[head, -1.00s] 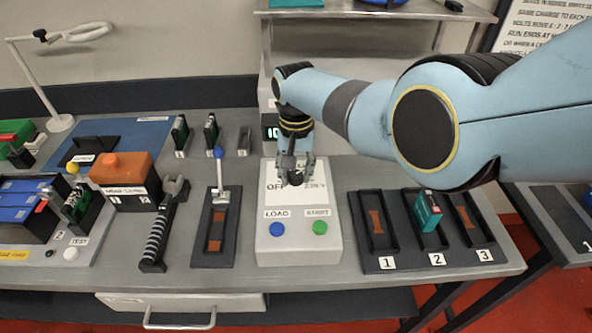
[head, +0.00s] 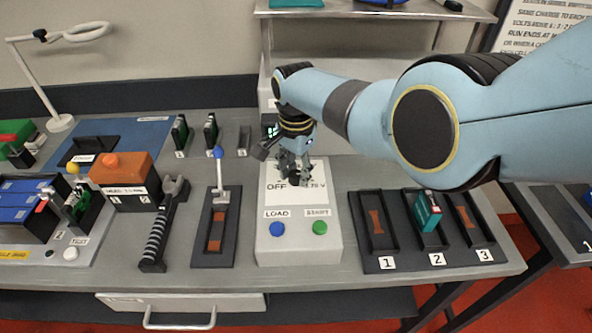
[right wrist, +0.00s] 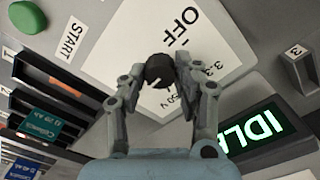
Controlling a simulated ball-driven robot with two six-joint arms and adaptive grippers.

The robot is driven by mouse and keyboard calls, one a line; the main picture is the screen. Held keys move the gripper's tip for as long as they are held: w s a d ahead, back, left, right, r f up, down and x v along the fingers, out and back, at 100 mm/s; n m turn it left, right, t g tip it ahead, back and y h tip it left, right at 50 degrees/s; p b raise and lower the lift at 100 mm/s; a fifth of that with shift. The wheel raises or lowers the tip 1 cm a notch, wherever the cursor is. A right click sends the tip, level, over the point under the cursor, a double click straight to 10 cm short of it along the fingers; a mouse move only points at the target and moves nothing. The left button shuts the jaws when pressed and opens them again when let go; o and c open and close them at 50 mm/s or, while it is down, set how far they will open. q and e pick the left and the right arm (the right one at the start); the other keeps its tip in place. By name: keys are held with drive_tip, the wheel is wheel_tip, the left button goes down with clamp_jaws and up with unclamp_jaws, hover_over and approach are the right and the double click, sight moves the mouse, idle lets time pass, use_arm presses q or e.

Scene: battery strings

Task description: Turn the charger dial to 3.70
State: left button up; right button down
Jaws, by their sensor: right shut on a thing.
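The charger (head: 299,251) is a pale grey box with a white dial panel marked OFF. Its panel also shows in the right wrist view (right wrist: 125,45), with the dark round dial (right wrist: 160,72) in it. My right gripper (head: 294,178) reaches down over the panel. In the right wrist view my right gripper (right wrist: 160,75) has a finger on each side of the dial and is shut on it. The voltage marks are partly hidden by a finger, and I cannot read where the dial points. The green display (right wrist: 254,126) reads IDLE, cut off. My left gripper is not in view.
The blue LOAD button (head: 277,229) and green START button (head: 320,228) sit on the charger's front. A lever with a blue ball (head: 218,153) stands to its left. A numbered tray (head: 379,263) with a teal cell (head: 427,211) lies to its right.

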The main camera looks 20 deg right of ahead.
sight(296, 174)
idle(0.4)
drive_tip(key=c, duration=0.9)
unclamp_jaws()
drive_tip(key=shift+c, duration=0.2)
drive_tip(key=shift+r, duration=0.15)
wheel_tip(296, 174, up, 12)
drive_tip(key=shift+f, duration=0.2)
